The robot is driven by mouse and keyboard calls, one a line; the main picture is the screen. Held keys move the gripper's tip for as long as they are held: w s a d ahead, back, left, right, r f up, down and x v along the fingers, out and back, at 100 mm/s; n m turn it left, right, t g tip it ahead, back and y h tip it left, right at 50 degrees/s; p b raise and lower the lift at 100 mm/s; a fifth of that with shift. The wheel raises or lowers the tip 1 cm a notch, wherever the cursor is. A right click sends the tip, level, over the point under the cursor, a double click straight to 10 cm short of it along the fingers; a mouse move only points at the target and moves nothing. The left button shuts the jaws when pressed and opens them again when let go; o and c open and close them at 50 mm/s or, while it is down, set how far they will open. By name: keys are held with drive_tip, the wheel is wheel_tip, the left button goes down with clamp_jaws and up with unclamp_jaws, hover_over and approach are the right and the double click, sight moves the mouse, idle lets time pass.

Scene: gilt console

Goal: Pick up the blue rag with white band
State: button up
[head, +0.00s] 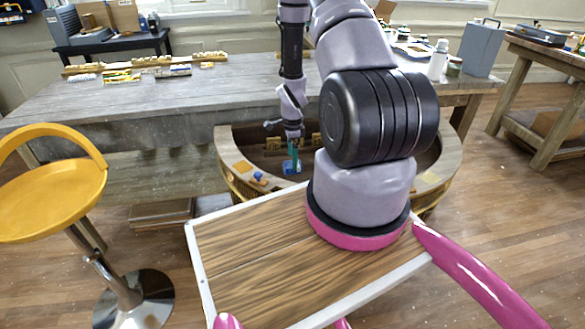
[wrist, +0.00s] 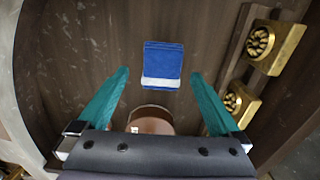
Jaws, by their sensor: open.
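The blue rag with white band (wrist: 163,60) lies flat on the dark wood of the console, its white band toward my gripper. In the head view the rag (head: 292,168) is a small blue patch under my gripper (head: 291,152).
A brown round object (wrist: 152,119) sits between the fingers, nearer the palm. Gilt square fittings (wrist: 277,46) stand to the right. The curved console (head: 238,160) has a raised pale rim. A yellow stool (head: 55,185) stands at left, and a long grey table (head: 150,100) behind.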

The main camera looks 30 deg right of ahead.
wheel_tip(320, 180, down, 4)
drive_tip(key=shift+w+d+r, duration=0.1)
drive_tip(key=shift+w+r, duration=0.05)
drive_tip(key=c, duration=1.5)
drive_tip(key=shift+r, duration=5.05)
